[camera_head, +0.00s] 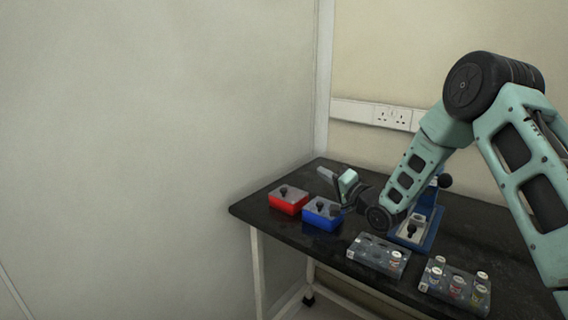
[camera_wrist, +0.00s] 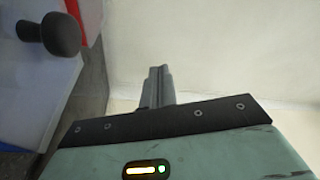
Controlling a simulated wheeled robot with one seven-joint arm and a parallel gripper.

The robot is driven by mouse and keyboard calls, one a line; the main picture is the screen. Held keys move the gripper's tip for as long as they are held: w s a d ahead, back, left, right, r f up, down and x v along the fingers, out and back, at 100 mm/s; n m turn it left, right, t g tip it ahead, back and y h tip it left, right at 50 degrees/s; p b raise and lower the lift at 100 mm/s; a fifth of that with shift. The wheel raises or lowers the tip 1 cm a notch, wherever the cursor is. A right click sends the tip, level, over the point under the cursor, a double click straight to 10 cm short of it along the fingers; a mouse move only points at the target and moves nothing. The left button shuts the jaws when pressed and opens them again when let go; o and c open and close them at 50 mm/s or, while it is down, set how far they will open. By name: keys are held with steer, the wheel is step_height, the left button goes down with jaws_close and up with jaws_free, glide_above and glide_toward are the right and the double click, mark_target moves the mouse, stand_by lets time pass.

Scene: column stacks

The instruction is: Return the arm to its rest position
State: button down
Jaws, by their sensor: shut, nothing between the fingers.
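My gripper (camera_head: 326,175) is at the end of my green arm, above the back left part of the black table. It points to the left and a little up, near the red and blue boxes and touching neither as far as I can see. In the wrist view my gripper (camera_wrist: 157,72) shows its fingers together with nothing between them. Behind them is pale wall. My arm comes in from the right and bends down over the table.
The black table (camera_head: 262,207) holds a red box (camera_head: 288,206), a blue box (camera_head: 322,222), a clear rack (camera_head: 366,262), another rack with several capped vials (camera_head: 440,292), and a blue stand (camera_head: 432,232) partly behind my arm. A wall with sockets (camera_head: 384,116) stands behind.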

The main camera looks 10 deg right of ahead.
steer(key=s+a+r+n+g+h+p, duration=0.1)
steer(key=s+a+r+n+g+p, duration=0.25)
steer(key=a, duration=0.55)
steer(key=s+a+r+n+g+h+p, duration=0.2)
steer(key=s+a+n+g, duration=0.4)
steer(key=s, duration=0.7)
steer(key=s+r+n+g+h+p, duration=0.1)
steer(key=s+r+n+g+h, duration=0.1)
steer(key=s, duration=1.3)
steer(key=s+d+r+n+g+h+p, duration=0.1)
steer(key=s+n+g, duration=0.3)
steer(key=s, duration=1.1)
steer(key=shift+s+d+r+g+h+p, duration=0.2)
steer(key=shift+s+r+g+h+p, duration=0.3)
steer(key=shift+g+h, duration=0.45)
steer(key=shift+w+f, duration=0.1)
steer(key=shift+f, duration=0.05)
